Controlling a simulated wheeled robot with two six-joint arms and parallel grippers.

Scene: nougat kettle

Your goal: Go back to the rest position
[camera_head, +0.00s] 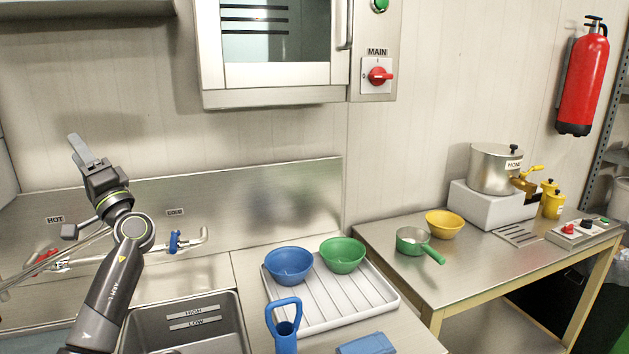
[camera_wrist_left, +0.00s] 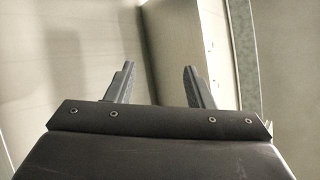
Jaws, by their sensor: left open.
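My left gripper (camera_head: 84,152) is raised above the sink at the left of the head view, pointing up in front of the wall. In the left wrist view its two fingers (camera_wrist_left: 160,85) stand apart with nothing between them. It touches nothing that I can see. My right gripper is not in either view.
Below my left arm are the sink (camera_head: 185,325) and taps with a blue handle (camera_head: 175,242). A white drainer (camera_head: 375,290) holds a blue bowl (camera_head: 289,266) and a green bowl (camera_head: 342,255). A side table (camera_head: 470,262) bears a honey pot (camera_head: 492,170). A cabinet (camera_head: 275,95) hangs above.

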